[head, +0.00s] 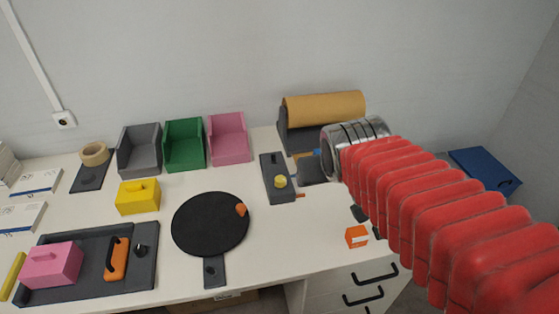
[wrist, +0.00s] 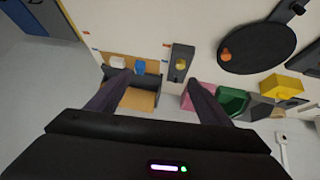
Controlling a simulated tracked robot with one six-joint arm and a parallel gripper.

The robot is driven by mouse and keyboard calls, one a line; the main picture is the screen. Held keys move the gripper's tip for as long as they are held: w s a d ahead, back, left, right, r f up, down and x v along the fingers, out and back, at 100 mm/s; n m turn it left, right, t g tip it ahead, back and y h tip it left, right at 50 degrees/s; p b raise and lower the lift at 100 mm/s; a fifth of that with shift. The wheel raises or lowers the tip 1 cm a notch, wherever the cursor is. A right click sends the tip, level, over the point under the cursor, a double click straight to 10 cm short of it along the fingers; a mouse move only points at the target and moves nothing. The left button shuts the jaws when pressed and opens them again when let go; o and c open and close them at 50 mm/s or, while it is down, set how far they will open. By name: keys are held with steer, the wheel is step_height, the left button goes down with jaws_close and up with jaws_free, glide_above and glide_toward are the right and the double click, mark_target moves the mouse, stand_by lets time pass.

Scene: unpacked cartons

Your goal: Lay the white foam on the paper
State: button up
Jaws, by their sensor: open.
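A small white block (wrist: 117,62), which looks like the white foam, shows in the wrist view on or just over a tan strip of paper (wrist: 106,58). It is beside a blue item (wrist: 140,67), just beyond my left fingertip. My gripper (wrist: 159,77) is open, with nothing visible between its fingers. The brown paper roll (head: 325,108) sits in a dark holder at the back of the table; it also shows in the wrist view (wrist: 137,99). In the head view my red arm hides the gripper and the white block.
A grey holder with a yellow knob (head: 280,182) stands left of the paper area. Grey (head: 139,150), green (head: 184,146) and pink (head: 228,140) bins line the back. A black round board (head: 210,224) lies mid-table. An orange block (head: 356,236) is near the front edge.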

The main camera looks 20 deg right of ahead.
steer(key=s+a+n+g+y, duration=0.1)
steer(key=s+a+y, duration=0.1)
steer(key=s+a, duration=0.5)
steer(key=s, duration=0.3)
steer(key=shift+s+f+g, duration=0.15)
steer(key=shift+f+g, duration=0.15)
steer(key=shift+f, duration=0.05)
steer(key=shift+a, duration=0.1)
stand_by(0.5)
